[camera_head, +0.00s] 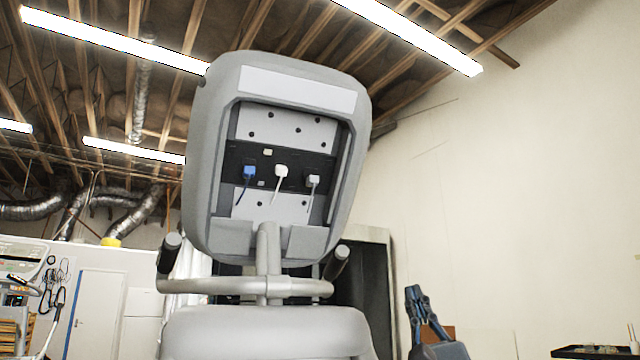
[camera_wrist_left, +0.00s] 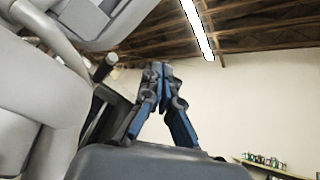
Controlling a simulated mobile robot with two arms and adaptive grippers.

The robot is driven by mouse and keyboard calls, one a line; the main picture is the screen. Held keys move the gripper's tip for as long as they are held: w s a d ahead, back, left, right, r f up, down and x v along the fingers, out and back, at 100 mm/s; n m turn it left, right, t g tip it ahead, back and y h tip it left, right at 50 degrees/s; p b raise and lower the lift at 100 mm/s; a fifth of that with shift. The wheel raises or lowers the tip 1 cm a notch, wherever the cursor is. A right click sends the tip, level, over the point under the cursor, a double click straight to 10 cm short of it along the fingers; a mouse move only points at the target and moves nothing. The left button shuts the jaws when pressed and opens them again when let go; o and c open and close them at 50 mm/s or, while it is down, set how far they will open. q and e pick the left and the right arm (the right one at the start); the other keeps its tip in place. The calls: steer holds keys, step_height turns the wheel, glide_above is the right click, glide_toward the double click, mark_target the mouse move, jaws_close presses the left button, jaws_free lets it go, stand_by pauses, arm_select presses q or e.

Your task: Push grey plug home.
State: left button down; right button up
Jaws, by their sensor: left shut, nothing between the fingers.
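The console (camera_head: 292,84) of an elliptical shows its open back, with a dark port strip (camera_head: 298,172) across it. Three plugs sit at the strip: a blue one (camera_head: 249,172) at left, a white one (camera_head: 281,170) in the middle and a grey one (camera_head: 314,181) at right, each with a cable hanging down. How deep the grey plug sits cannot be told. My left gripper (camera_head: 413,291) is low and to the right of the console, well apart from the plugs, pointing up. It is shut and empty; its fingertips (camera_wrist_left: 158,66) meet in the left wrist view, where no plug shows. My right gripper is out of view.
A handlebar (camera_head: 220,286) with upright grips (camera_head: 337,262) crosses below the console, between it and my left gripper. A dark cabinet (camera_head: 368,300) stands behind. A dark tray (camera_head: 595,352) is at the lower right. Space right of the console looks clear.

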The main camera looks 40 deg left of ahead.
arm_select(q)
steer(key=s+a+r+n+g, duration=0.2)
steer(key=s+r+n, duration=0.3)
steer(key=n, duration=0.3)
steer(key=s+a+r+n+g+y, duration=0.1)
steer(key=s+a+r+n+g, duration=0.2)
steer(key=s+r+n+g, duration=0.2)
step_height(320, 180, up, 4)
steer(key=s+n, duration=0.1)
steer(key=n, duration=0.2)
steer(key=shift+s+a+f+n, duration=0.15)
steer(key=shift+f+n, duration=0.1)
steer(key=shift+n, duration=0.05)
steer(key=p, duration=0.7)
glide_toward(316, 179)
steer(key=x, duration=0.6)
steer(key=shift+r, duration=0.15)
steer(key=shift+a+r+p, duration=0.1)
steer(key=shift+a+p, duration=0.25)
steer(key=shift+a, duration=0.1)
